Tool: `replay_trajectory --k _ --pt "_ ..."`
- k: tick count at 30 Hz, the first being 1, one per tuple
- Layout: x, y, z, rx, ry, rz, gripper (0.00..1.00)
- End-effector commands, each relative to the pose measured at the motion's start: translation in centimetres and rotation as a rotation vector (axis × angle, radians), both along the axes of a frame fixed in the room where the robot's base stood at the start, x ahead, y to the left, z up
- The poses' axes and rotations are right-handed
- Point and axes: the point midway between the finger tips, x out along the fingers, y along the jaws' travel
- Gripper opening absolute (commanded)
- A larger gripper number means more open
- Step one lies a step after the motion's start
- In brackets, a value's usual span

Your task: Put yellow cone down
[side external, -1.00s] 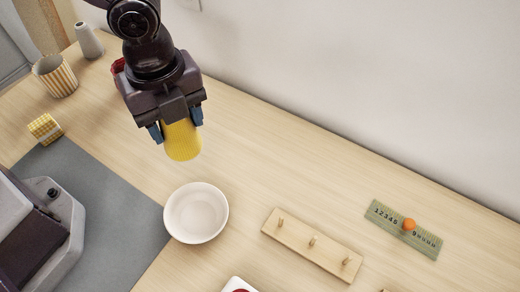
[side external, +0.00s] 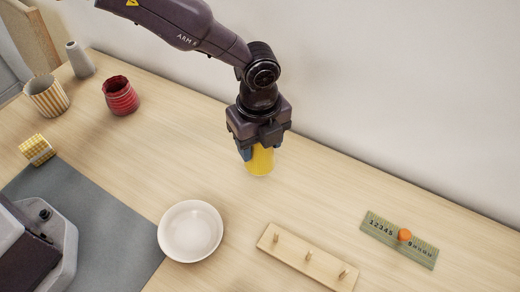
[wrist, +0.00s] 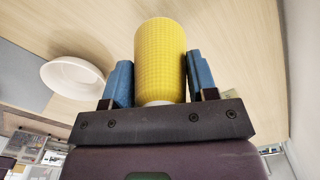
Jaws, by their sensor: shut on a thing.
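The yellow cone (side external: 261,161) is between the blue-padded fingers of my gripper (side external: 258,152), which is shut on it. In the side view it is upright over the bare table behind the white bowl and the peg rack; I cannot tell whether its base touches the wood. In the wrist view the yellow cone (wrist: 160,62) fills the space between the two blue pads of my gripper (wrist: 160,80). Its surface looks finely ribbed, with a white end near the palm.
A white bowl (side external: 190,232) stands in front. A wooden peg rack (side external: 305,258) and a green ruler with an orange object on it (side external: 380,232) lie to the right. A red ribbed pot (side external: 121,96), striped cup (side external: 47,96), grey cone (side external: 80,60) and yellow checked block (side external: 37,149) stand left. Table around the cone is clear.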

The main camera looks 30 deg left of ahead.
Motion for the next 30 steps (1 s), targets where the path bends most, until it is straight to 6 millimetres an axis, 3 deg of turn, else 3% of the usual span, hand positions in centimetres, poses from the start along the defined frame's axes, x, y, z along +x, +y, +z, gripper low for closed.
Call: replay_trajectory --k 7,18,19,21,30 --pt "0.1 -0.1 -3.2 0.001 0.002 0.000 0.28" --pt "0.2 -0.1 -3.7 0.001 0.001 0.000 0.28" --pt "0.2 -0.1 -3.6 0.001 0.001 0.000 0.60" --pt "0.2 -0.1 -3.6 0.001 0.001 0.000 0.76" --pt "0.2 -0.1 -3.5 0.000 0.000 0.000 0.78"
